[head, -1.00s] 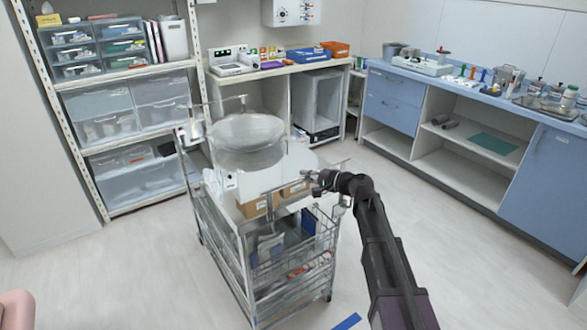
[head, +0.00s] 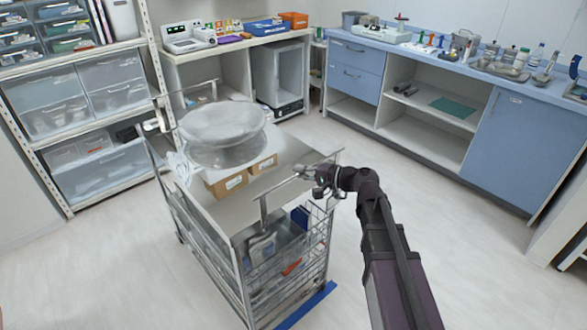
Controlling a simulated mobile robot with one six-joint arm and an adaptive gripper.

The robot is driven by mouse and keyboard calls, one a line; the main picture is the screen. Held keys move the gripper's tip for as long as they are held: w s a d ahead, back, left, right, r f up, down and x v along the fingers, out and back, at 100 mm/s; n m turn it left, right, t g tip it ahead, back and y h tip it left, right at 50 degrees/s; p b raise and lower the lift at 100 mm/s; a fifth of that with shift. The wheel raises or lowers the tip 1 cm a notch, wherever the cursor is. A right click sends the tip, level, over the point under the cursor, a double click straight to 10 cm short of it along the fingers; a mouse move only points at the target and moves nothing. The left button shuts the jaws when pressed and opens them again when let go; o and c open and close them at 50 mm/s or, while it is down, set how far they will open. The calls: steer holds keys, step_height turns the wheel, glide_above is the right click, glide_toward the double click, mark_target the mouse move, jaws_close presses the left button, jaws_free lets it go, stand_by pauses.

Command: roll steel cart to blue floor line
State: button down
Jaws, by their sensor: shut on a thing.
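The steel cart (head: 232,213) stands in the middle of the head view, with a top shelf and wire baskets below. My gripper (head: 312,175) is shut on the cart's handle rail (head: 283,185) at the near right end. The blue floor line (head: 308,306) lies on the floor at the bottom, right by the cart's near lower end. Part of the line is hidden behind the cart's base, and I cannot tell whether the wheels touch it.
A clear basin (head: 222,130) and small cardboard boxes (head: 226,185) ride on the cart top. Shelving with bins (head: 90,105) stands at left. A blue-fronted counter (head: 525,150) runs along the right. The pale floor (head: 450,235) right of my arm is clear.

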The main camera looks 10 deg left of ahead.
steer(key=shift+w+d+r, duration=0.1)
steer(key=shift+w+d, duration=0.05)
steer(key=shift+w, duration=0.15)
steer(key=c, duration=0.7)
jaws_free()
steer(key=shift+d, duration=0.1)
steer(key=shift+c, duration=0.2)
steer(key=shift+s, duration=0.1)
steer(key=shift+s, duration=0.2)
